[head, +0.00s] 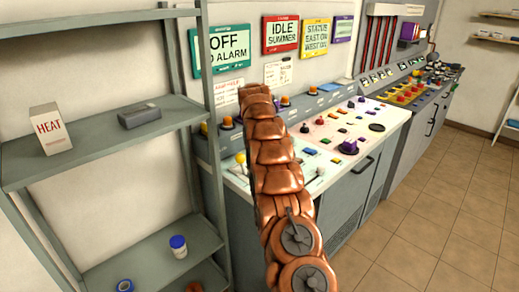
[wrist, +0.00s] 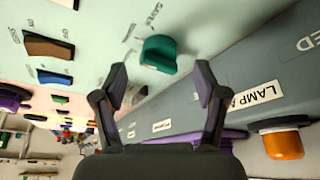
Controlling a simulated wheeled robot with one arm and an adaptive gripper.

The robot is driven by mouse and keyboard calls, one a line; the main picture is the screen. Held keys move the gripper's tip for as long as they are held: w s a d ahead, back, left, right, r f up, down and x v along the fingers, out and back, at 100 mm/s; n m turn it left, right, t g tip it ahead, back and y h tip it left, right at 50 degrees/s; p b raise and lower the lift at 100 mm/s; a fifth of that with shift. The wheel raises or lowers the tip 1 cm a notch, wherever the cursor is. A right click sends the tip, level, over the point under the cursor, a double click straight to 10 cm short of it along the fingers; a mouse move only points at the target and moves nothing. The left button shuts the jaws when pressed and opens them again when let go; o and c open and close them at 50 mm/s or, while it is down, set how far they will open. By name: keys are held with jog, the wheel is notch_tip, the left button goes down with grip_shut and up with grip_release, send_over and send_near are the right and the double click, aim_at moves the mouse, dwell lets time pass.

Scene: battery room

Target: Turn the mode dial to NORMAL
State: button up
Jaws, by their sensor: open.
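A teal knob (wrist: 158,54) stands on the pale console panel in the wrist view, with small lettering beside it that seems to read SAFE. It may be the mode dial; I see no NORMAL mark that I can read. My gripper (wrist: 160,82) is open and empty. Its two fingers point toward the knob, one to each side in the picture, and the knob shows just beyond the fingertips. I cannot tell the exact distance. In the head view my copper arm reaches over the console (head: 378,135) and hides the gripper and this knob.
A grey ledge (wrist: 235,97) with a LAMP label and an orange lamp (wrist: 285,143) lies right of the gripper. A brown switch (wrist: 47,46) and a blue one (wrist: 55,78) are at left. A grey shelf (head: 100,140) holds a HEAT box (head: 50,129). Tiled floor is clear at right.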

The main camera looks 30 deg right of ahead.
jog(key=v, duration=0.8)
